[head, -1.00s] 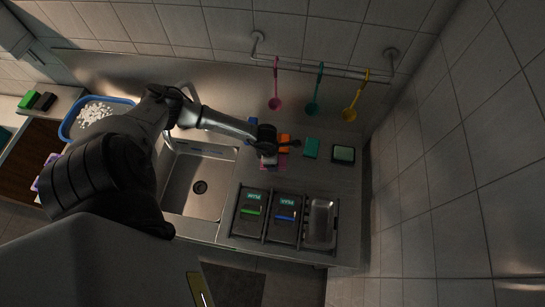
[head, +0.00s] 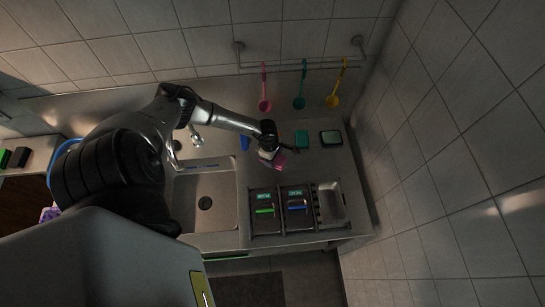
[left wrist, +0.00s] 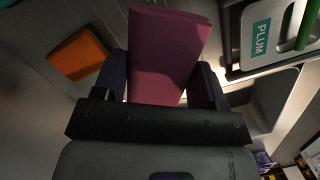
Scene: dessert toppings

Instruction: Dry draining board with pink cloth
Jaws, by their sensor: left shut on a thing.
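My left gripper (head: 271,156) is over the metal draining board (head: 315,165), right of the sink. It is shut on the pink cloth (head: 280,161). In the left wrist view the pink cloth (left wrist: 168,50) looks like a folded block, sticking out between the two fingers (left wrist: 165,85). Whether the cloth touches the board cannot be told. My right gripper is not in view.
An orange cloth (left wrist: 78,53) lies near the gripper. A blue cloth (head: 245,142), a teal cloth (head: 302,139) and a dark tray with a green pad (head: 331,137) are at the back. Lidded containers (head: 264,212) stand in front. The sink (head: 205,190) is left; ladles (head: 299,100) hang behind.

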